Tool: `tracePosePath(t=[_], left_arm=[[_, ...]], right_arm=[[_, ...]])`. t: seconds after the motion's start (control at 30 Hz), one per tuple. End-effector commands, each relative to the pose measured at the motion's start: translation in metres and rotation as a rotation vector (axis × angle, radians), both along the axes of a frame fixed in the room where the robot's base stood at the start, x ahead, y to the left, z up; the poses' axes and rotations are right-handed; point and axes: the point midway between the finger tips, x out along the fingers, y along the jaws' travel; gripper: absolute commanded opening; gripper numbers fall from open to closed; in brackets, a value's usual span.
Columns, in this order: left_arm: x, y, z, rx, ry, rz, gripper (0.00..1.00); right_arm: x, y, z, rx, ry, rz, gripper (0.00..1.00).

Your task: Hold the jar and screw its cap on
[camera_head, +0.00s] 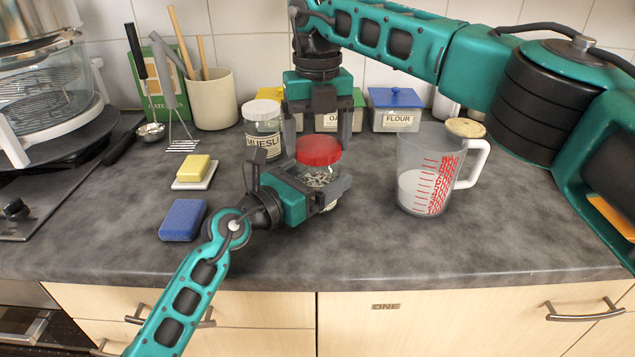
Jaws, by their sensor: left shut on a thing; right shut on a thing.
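A clear glass jar (318,176) with pale contents stands on the grey counter, in the middle of the view. A red cap (318,149) sits on top of the jar; whether it is threaded down I cannot tell. My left gripper (335,192) comes from the front left and is shut on the jar's body. My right gripper (318,128) points down from above, its fingers on either side of the red cap, shut on it. The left gripper hides part of the jar.
A muesli jar (262,133) stands just behind left. A measuring jug (425,170) stands to the right. Behind are a flour box (396,110) and a utensil pot (212,100). A yellow block (192,168) and a blue sponge (182,220) lie left. The front right counter is clear.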

Motion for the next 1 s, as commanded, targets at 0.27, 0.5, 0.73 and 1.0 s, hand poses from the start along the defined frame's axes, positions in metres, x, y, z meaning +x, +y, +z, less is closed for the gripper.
tracePosePath(t=[0.27,0.5,0.73,1.0], left_arm=[[0.0008,0.0013,-0.001,0.001,0.001,0.003,0.02],[0.0008,0.0012,-0.001,0.001,0.001,0.003,0.02],[0.0007,0.001,-0.0009,0.002,0.001,0.003,0.02],[0.0006,0.0009,-0.0009,0.002,0.001,0.002,0.02]], right_arm=[[-0.0009,0.0012,-0.0002,0.0,0.003,-0.523,0.46],[-0.0006,0.0015,-0.0002,0.0,0.002,-0.979,0.46],[-0.0004,0.0015,-0.0004,0.0,0.001,-1.416,0.46],[-0.0001,0.0014,-0.0007,0.001,0.001,-1.796,0.46]])
